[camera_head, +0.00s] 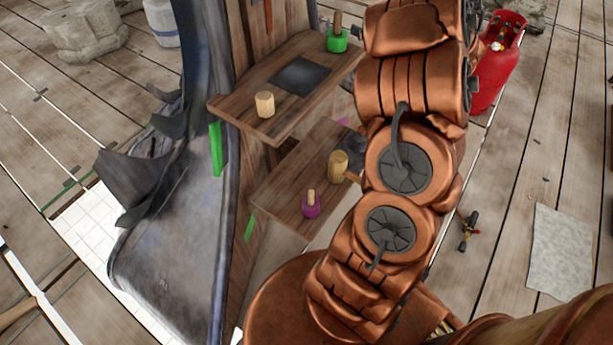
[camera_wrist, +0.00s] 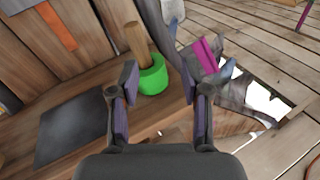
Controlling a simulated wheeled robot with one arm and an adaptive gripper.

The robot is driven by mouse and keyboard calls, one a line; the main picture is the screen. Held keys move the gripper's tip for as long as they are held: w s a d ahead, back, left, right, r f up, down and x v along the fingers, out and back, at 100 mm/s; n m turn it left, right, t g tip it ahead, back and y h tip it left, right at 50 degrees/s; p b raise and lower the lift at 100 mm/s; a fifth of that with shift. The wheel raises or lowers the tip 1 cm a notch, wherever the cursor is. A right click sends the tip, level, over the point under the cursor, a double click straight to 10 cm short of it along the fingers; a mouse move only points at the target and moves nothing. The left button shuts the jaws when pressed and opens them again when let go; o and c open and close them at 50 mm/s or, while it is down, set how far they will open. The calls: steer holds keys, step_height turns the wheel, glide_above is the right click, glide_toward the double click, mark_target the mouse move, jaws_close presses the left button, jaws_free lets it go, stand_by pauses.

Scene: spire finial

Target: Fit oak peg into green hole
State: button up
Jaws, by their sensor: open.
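A green ring-shaped holder (camera_head: 337,43) stands at the far end of the upper shelf, with a slim wooden peg (camera_head: 337,20) upright in it. In the wrist view the green holder (camera_wrist: 153,78) and its peg (camera_wrist: 136,40) appear just beyond my gripper (camera_wrist: 163,88). My gripper is open, its two fingers apart with nothing held between them. A stout pale wooden peg (camera_head: 265,104) stands on the upper shelf's near part. Which wooden peg is the oak one I cannot tell.
The upper shelf (camera_head: 235,108) bears a dark square (camera_head: 300,74). The lower shelf (camera_head: 275,190) holds another stout peg (camera_head: 338,166) and a purple holder (camera_head: 311,207) with a slim peg.

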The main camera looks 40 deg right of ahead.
steer(key=a+r+m+g+h, duration=0.3)
steer(key=a+m+g+h, duration=0.4)
steer(key=m, duration=1.1)
steer(key=s+a+f+m+g+y, duration=0.2)
steer(key=s+a+m+g+y, duration=0.1)
steer(key=s+a, duration=0.7)
steer(key=s+a+f+m+g+y, duration=0.2)
steer(key=s+a+m+g, duration=0.3)
steer(key=s+a, duration=0.5)
steer(key=s+a+f+m+g+y, duration=0.3)
steer(key=s+a+m, duration=0.3)
steer(key=a, duration=1.2)
steer(key=s+g+y, duration=0.1)
steer(key=s, duration=0.3)
steer(key=shift+s+m, duration=0.3)
steer(key=shift+s, duration=0.05)
steer(key=shift+a, duration=0.1)
steer(key=shift+r, duration=0.15)
